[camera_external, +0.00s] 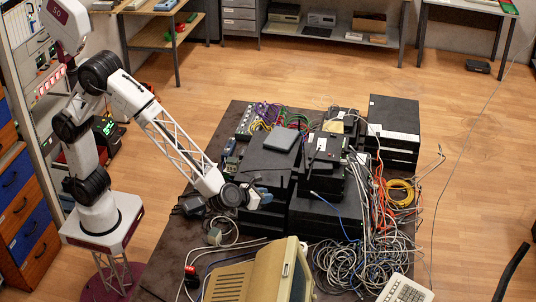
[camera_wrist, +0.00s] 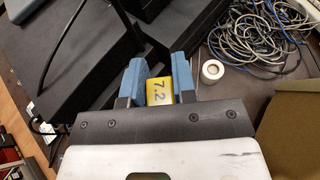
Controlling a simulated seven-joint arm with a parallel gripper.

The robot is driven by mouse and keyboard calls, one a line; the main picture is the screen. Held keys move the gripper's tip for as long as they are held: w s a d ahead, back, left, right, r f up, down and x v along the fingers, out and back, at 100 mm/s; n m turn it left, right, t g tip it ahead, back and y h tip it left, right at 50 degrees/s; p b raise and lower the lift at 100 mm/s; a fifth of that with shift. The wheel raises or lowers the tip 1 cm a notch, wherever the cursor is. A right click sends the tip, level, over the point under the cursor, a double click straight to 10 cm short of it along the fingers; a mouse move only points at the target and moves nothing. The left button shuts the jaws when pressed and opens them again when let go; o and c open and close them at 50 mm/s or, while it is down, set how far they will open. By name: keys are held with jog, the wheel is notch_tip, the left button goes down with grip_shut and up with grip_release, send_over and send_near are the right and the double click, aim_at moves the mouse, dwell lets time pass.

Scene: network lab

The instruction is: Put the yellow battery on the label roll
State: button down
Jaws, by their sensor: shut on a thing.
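The yellow battery (camera_wrist: 160,91), marked "7.2", is between the two blue fingers of my gripper (camera_wrist: 159,80) in the wrist view. The gripper is shut on it. In the external view my gripper (camera_external: 262,196) is low beside the stacked black boxes, and the battery cannot be made out there. The label roll (camera_wrist: 212,71), a small white ring with a pinkish centre, lies on the dark table to the right of the gripper in the wrist view, apart from the battery. I cannot make the roll out in the external view.
Stacked black boxes (camera_external: 270,165) stand just behind my gripper. A tangle of grey and blue cables (camera_wrist: 262,30) lies beyond the roll. A beige monitor (camera_external: 262,272) stands at the table's front, with a keyboard (camera_external: 405,290) to its right. A bare strip of table (camera_wrist: 248,92) surrounds the roll.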

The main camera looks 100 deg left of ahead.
notch_tip(320, 180, down, 14)
jog(key=shift+w, duration=0.1)
dwell(0.4)
send_over(304, 245)
jog(key=shift+a+f, duration=0.1)
jog(key=shift+f, duration=0.6)
dwell(0.3)
jog(key=shift+f, duration=1.75)
jog(key=shift+f, duration=0.1)
jog(key=c, duration=0.9)
grip_release()
